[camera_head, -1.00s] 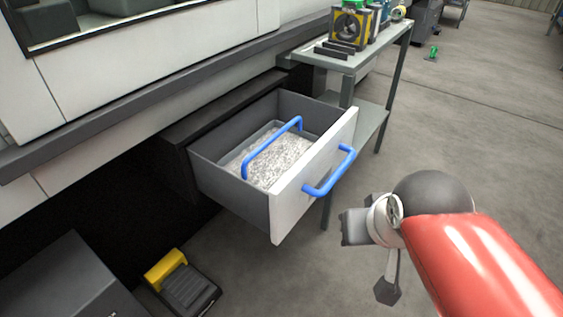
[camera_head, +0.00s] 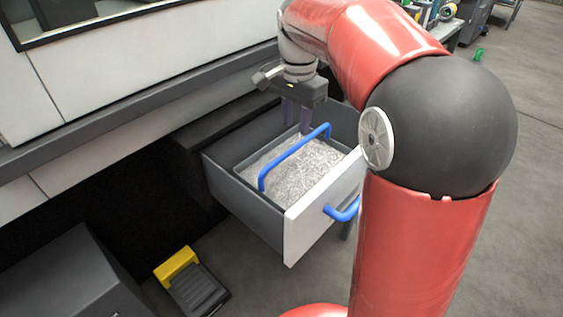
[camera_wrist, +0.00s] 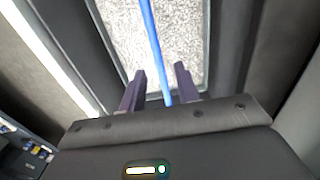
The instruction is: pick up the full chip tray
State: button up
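The chip tray (camera_head: 246,163) is a grey bin filled with silvery metal chips, with a blue bar handle (camera_head: 291,157) arched over it. It sits inside the open drawer (camera_head: 240,203) below the machine. The tray's chips (camera_wrist: 184,45) and blue handle (camera_wrist: 155,50) also show in the wrist view. My gripper (camera_head: 296,128) is above the far part of the tray, pointing down. In the wrist view its two dark fingers (camera_wrist: 158,80) are apart, with the blue handle running between them. I cannot tell whether the fingers touch the handle.
The drawer's white front has its own blue handle (camera_head: 343,209), partly hidden by my arm. A yellow and black foot pedal (camera_head: 190,283) and a dark box (camera_head: 75,280) stand on the floor at lower left. The machine's ledge (camera_head: 150,98) runs behind the drawer.

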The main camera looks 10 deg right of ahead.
aim_at(298, 145)
jog(key=f, duration=0.2)
jog(key=f+b, duration=0.1)
jog(key=f, duration=0.5)
jog(key=shift+d, duration=0.4)
grip_shut()
jog(key=shift+w+r, duration=0.1)
jog(key=shift+r, duration=0.05)
dwell(0.8)
